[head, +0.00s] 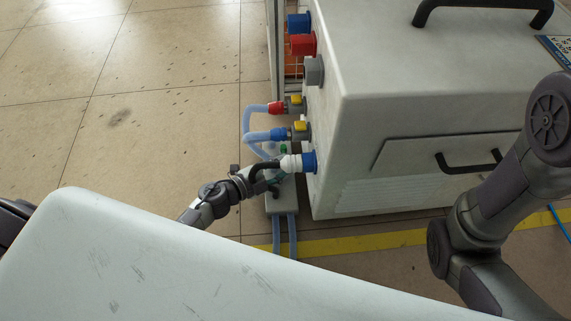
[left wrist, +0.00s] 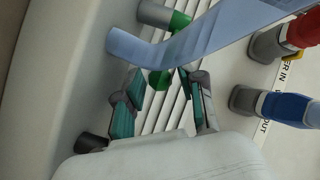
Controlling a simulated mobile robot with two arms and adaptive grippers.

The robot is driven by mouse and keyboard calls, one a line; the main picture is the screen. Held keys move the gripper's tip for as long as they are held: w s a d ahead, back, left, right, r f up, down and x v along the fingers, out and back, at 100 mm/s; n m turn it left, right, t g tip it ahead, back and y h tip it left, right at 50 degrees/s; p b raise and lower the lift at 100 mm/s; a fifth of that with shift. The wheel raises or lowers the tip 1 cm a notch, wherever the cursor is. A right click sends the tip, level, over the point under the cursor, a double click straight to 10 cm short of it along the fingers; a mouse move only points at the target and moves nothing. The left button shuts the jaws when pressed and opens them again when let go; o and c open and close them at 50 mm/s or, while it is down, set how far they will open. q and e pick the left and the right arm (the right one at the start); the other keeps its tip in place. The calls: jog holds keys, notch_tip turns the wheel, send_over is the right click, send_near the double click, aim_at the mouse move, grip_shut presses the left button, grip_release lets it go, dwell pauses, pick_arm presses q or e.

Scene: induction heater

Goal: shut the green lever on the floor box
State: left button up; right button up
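The floor box (head: 284,204) is a small pale box beside the large machine, with hoses at both ends. In the left wrist view, a green lever (left wrist: 160,80) shows between my left fingertips, partly covered by a translucent blue hose. Another green part (left wrist: 180,20) sits by a grey pipe fitting beyond the hose. A green part (head: 283,149) also shows in the head view near the box's far end. My left gripper (head: 274,176) is low over the box. In the left wrist view its teal-padded fingers (left wrist: 160,76) are apart, with no clear contact. My right gripper is out of view.
The large white machine (head: 420,90) stands right of the box. Blue hoses (head: 247,125) loop from its yellow-handled valves. A white-and-blue plug (head: 300,163) is close to the left gripper. Open tiled floor (head: 150,90) lies to the left.

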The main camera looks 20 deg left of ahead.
pick_arm(q)
jog(key=v, duration=1)
jog(key=shift+s+a, duration=0.2)
jog(key=shift+s, duration=0.15)
jog(key=shift+r, duration=0.1)
